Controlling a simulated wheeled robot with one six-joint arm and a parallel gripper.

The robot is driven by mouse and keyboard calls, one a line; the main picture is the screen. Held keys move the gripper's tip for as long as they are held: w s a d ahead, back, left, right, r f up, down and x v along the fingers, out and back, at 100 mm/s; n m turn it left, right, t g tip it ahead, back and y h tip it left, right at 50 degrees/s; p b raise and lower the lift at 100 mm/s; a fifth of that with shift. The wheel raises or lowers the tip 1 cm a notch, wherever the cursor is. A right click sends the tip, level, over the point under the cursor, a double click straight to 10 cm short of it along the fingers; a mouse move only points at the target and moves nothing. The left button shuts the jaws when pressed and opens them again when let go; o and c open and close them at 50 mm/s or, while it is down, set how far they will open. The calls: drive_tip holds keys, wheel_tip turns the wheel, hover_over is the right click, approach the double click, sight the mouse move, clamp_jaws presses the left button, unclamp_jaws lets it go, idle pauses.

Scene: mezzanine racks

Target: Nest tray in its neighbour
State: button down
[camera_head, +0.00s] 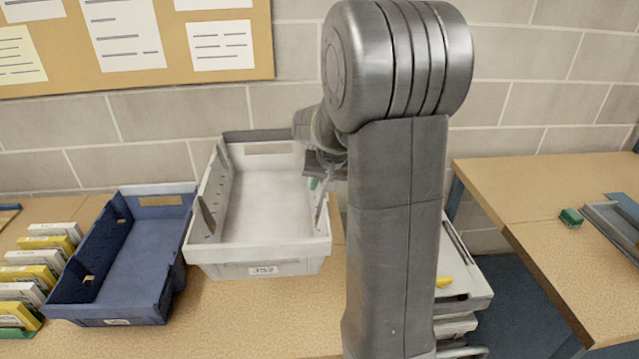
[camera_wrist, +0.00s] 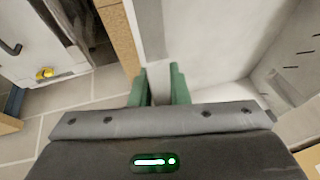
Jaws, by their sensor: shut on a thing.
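The white tray (camera_head: 262,258), labelled 352, is empty and looks level above or on the wooden bench; I cannot tell whether its underside touches. My gripper (camera_head: 318,184) is shut on its right side wall, partly hidden behind my arm. In the wrist view the green fingers (camera_wrist: 161,88) straddle the wall of the white tray (camera_wrist: 215,45).
A row of yellow and white boxes (camera_head: 38,258) stands left of the blue tray. A notice board (camera_head: 140,40) hangs on the block wall behind. A white drawer cart (camera_head: 465,285) stands right of the bench. A second bench (camera_head: 545,185) is at the right.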

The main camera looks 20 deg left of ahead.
sight(214, 189)
drive_tip(key=shift+a+r, duration=0.1)
drive_tip(key=shift+s+a, duration=1)
drive_tip(key=shift+a, duration=0.9)
drive_tip(key=shift+s+a, duration=0.95)
drive_tip(key=shift+a, duration=1)
drive_tip(key=shift+s+a, duration=1)
drive_tip(key=shift+a, duration=0.9)
drive_tip(key=shift+s+a, duration=1)
drive_tip(key=shift+a, duration=0.95)
drive_tip(key=shift+s+a, duration=1.05)
drive_tip(key=shift+a, duration=0.85)
drive_tip(key=shift+s+a, duration=1)
drive_tip(key=shift+a, duration=0.95)
drive_tip(key=s+a+p, duration=0.1)
drive_tip(key=s+a, duration=0.5)
drive_tip(key=a, duration=0.5)
drive_tip(key=shift+a+p, duration=0.25)
drive_tip(key=shift+p, duration=0.15)
